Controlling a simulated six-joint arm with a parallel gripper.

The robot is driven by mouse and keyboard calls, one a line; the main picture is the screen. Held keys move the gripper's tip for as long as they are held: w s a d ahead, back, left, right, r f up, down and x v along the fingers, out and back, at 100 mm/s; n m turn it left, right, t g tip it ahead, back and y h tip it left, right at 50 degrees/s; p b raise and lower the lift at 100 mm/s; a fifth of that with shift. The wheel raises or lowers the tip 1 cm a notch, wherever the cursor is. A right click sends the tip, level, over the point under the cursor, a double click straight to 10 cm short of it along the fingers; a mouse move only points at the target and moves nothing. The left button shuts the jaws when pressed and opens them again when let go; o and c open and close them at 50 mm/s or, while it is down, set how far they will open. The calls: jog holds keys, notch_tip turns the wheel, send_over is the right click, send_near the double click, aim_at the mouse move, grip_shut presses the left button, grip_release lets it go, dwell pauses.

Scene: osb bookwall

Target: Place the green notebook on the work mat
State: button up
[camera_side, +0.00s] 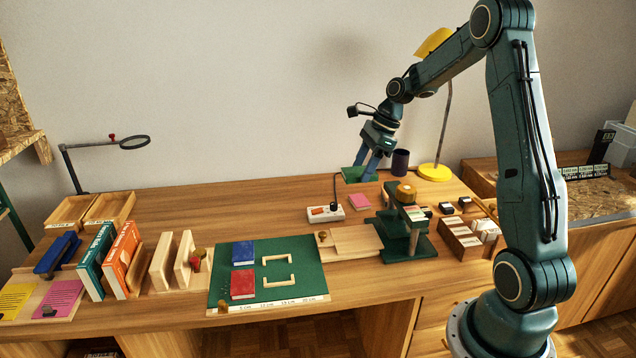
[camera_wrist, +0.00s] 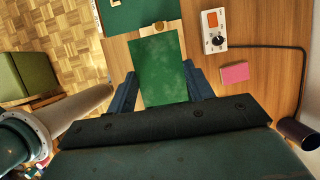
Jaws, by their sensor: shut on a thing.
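My gripper (camera_side: 369,163) is shut on the green notebook (camera_side: 351,174), held in the air above the back of the desk, near the wall. In the wrist view the green notebook (camera_wrist: 159,70) lies between the two blue fingers of my gripper (camera_wrist: 160,90). The green work mat (camera_side: 305,281) lies at the desk's front, left of the gripper. It carries a blue book (camera_side: 243,251), a red book (camera_side: 243,284) and pale corner brackets (camera_side: 279,282). Part of the mat also shows at the top of the wrist view (camera_wrist: 130,14).
A white switch box (camera_side: 326,213) with a cable and a pink notepad (camera_side: 359,201) lie near the gripper. A green press (camera_side: 405,225) with a wooden board stands right of the mat. A yellow lamp (camera_side: 434,172) and dark cup (camera_side: 400,161) stand behind. Upright books (camera_side: 122,258) stand left.

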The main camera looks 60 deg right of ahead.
jog(key=shift+w+a+f+n, duration=0.25)
jog(key=shift+a+f+n, duration=0.1)
jog(key=shift+a+n, duration=0.25)
jog(key=a+f+n+g+h, duration=0.1)
jog(key=a+f+n+g, duration=0.3)
jog(key=a+n, duration=0.7)
jog(key=a+f+n+g+h, duration=0.2)
jog(key=a+f+n, duration=0.5)
jog(key=a+n, duration=0.4)
jog(key=shift+a+n+g, duration=0.3)
jog(key=shift+n+g, duration=0.6)
jog(key=shift+n, duration=0.9)
jog(key=shift+w+h, duration=0.15)
jog(key=shift+h, duration=0.15)
jog(key=w+r+n+t+h, duration=0.1)
jog(key=w+r+n+t, duration=0.3)
jog(key=n, duration=0.9)
jog(key=w+d+r+n+t+h, duration=0.1)
jog(key=w+r+n, duration=0.5)
jog(key=n, duration=0.8)
jog(key=t+h, duration=0.1)
jog(key=t, duration=0.1)
jog(key=shift+t, duration=0.4)
